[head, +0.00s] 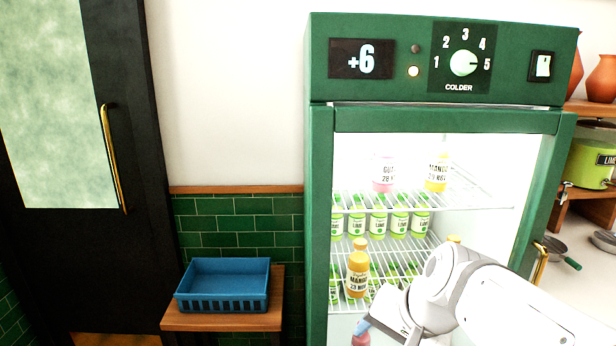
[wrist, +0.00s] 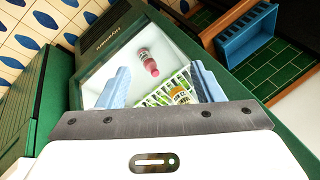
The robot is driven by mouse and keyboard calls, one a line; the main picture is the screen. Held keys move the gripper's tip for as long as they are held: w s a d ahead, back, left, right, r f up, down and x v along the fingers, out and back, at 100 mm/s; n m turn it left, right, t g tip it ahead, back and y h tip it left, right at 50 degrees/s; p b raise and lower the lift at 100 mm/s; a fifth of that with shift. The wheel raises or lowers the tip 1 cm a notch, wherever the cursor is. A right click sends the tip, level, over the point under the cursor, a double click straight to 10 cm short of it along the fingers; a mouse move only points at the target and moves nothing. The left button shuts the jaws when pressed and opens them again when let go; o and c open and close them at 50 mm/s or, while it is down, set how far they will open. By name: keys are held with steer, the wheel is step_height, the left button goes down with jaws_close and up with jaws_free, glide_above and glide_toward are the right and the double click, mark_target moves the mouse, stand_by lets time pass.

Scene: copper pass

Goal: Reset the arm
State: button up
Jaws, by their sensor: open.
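My gripper (wrist: 160,88) is open, with its two light blue fingers spread and nothing seen between them. In the head view my white arm reaches in from the lower right, in front of the fridge's lower shelves, and one blue fingertip shows at its end. The green fridge (head: 320,200) has a lit interior, a display reading +6 and a dial (head: 463,63) marked 1 to 5. In the wrist view a bottle with a pink-red cap (wrist: 149,66) and several green-labelled bottles (wrist: 180,84) show beyond the fingers. My arm hides part of the lower shelves.
A blue crate (head: 225,303) stands on a small wooden table (head: 190,320) left of the fridge. A dark door with a brass handle (head: 113,155) is at the far left. Shelves with clay jars and a green cooker (head: 590,160) are at the right.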

steer(key=s+d+f+n+g+h, duration=0.2)
steer(key=s+d+f+n, duration=0.1)
steer(key=s+f+n, duration=0.1)
steer(key=shift+s+n+h+p, duration=0.4)
steer(key=shift+s+n, duration=0.3)
steer(key=shift+n, duration=0.1)
